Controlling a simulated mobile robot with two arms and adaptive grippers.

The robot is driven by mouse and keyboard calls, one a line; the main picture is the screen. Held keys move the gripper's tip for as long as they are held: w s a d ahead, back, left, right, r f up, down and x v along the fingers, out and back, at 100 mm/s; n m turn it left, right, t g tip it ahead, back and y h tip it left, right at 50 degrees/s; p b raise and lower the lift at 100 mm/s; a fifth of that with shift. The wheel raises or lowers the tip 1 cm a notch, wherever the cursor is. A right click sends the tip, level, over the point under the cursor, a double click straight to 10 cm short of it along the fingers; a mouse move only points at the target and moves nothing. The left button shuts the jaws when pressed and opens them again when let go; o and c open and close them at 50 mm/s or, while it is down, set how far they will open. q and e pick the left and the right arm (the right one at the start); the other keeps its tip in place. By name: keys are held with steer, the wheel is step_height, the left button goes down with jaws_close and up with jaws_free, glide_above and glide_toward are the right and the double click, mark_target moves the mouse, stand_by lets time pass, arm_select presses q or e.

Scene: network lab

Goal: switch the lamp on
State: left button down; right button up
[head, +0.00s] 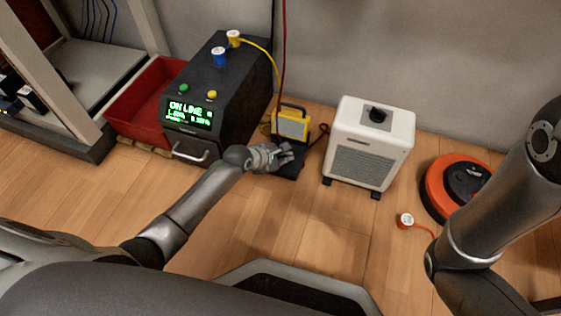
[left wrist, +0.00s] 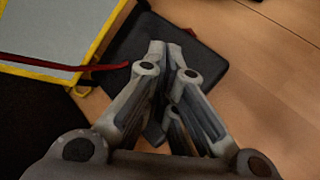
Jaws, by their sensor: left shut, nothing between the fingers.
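The lamp (head: 291,126) is a yellow-framed work light with a grey panel, standing on the floor against the wall, right of the black cabinet. Its panel looks unlit. Its yellow frame and grey panel (left wrist: 50,40) fill the upper left of the left wrist view. A flat dark pad (head: 292,171) lies on the floor in front of the lamp; it also shows under the fingers in the left wrist view (left wrist: 205,72). My left gripper (head: 288,153) is shut and empty, over this pad. I cannot tell whether the fingertips (left wrist: 168,48) touch it. My right gripper is out of view.
A black cabinet (head: 232,105) with a green display stands left, beside a red bin (head: 137,112). A white heater-like box (head: 368,140) stands right of the lamp. An orange round device (head: 440,185) and a red-and-white plug (head: 405,220) lie farther right. A red cable (head: 283,50) hangs behind.

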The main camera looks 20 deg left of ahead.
arm_select(q)
steer(key=shift+f, duration=0.4)
stand_by(0.4)
steer(key=shift+r+p, duration=0.55)
steer(key=shift+p, duration=0.6)
